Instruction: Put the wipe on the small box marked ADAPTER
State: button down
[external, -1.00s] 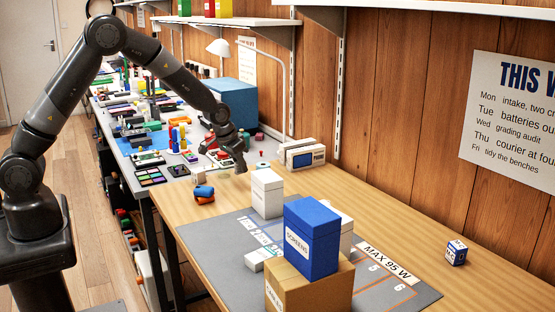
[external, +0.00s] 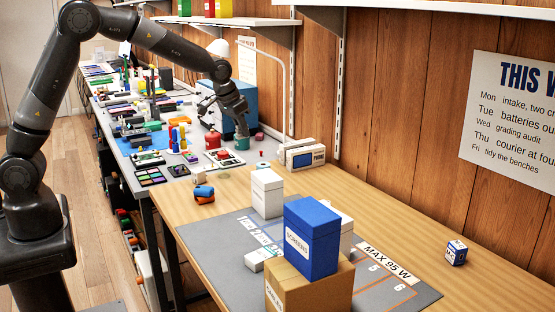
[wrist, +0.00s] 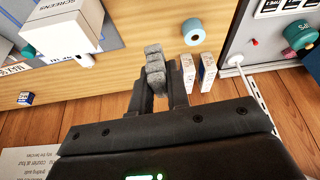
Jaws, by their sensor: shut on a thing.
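My gripper (wrist: 165,85) is shut on a grey, folded-looking soft thing, which I take to be the wipe (wrist: 154,62), in the wrist view. In the external view my gripper (external: 241,128) is over the far bench, near a teal jar, and the wipe cannot be made out. No lettering ADAPTER is readable. A small low white box (external: 257,260) lies on the grey mat (external: 222,264). A small blue-and-white box (external: 456,252) stands alone at the right of the wooden bench; it also shows in the wrist view (wrist: 25,98).
A blue SCREENS box (external: 312,235) stands on a cardboard box (external: 305,290) beside tall white boxes (external: 267,194). Two white upright boxes (external: 303,152) stand by the wall. Bare wood (external: 380,222) lies right of the mat.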

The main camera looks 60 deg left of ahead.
jog(key=s+d+m+h, duration=0.1)
jog(key=s+d+m, duration=0.1)
jog(key=s+d, duration=0.9)
jog(key=s+d+m, duration=0.2)
jog(key=s+d, duration=0.3)
jog(key=d, duration=1.2)
jog(key=s+d+m+h, duration=0.1)
jog(key=s+d, duration=0.7)
jog(key=d, duration=0.6)
send_near(267, 254)
jog(key=shift+w+d+f, duration=0.45)
jog(key=shift+w+d, duration=0.15)
jog(key=shift+w, duration=0.1)
jog(key=shift+w+a+f, duration=0.15)
jog(key=shift+w+f, duration=0.15)
jog(key=shift+w, duration=0.15)
jog(key=shift+f, duration=2)
jog(key=shift+f+m, duration=0.1)
jog(key=shift+m, duration=0.2)
jog(key=c, duration=1.4)
grip_release()
